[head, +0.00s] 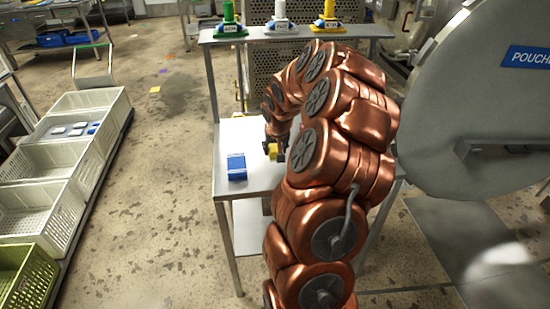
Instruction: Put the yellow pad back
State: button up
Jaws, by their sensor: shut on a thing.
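A small yellow pad (271,149) shows just left of my arm, over the white tabletop (226,189). My gripper (277,151) is shut on it, though the fingers are small and partly hidden by my arm. I cannot tell whether the pad touches the tabletop. A blue block-shaped pad or pack (236,167) lies on the tabletop to the left of my gripper, apart from it.
A raised shelf (258,34) holds green (228,16), white-and-blue (280,17) and yellow (328,16) bottles. A large round grey door (480,120) stands right. White crates (41,162) and a green crate (22,278) line the left. Floor between is open.

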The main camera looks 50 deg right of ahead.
jog(key=shift+f+p, duration=0.45)
jog(key=shift+f, duration=1.85)
jog(key=o, duration=1)
jog(key=shift+b+v, duration=1.3)
jog(key=shift+v, duration=4.7)
jog(key=a+r+n+y, duration=0.1)
jog(key=a+r+n, duration=0.1)
jog(key=a, duration=0.7)
jog(key=s+a+n+g, duration=0.2)
jog(key=s+a, duration=0.6)
jog(key=a, duration=0.5)
jog(key=s+a+n+g, duration=0.1)
jog(key=s+a, duration=0.3)
jog(key=s, duration=0.2)
jog(key=s+a+n+g+y, duration=0.1)
jog(key=s+a, duration=0.3)
jog(key=s, duration=0.2)
jog(key=s+a+n+g, duration=0.1)
jog(key=s+a, duration=0.3)
jog(key=s, duration=0.2)
jog(key=shift+s+a+f+y, duration=0.15)
jog(key=shift+a+f+y, duration=0.05)
jog(key=shift+y, duration=0.2)
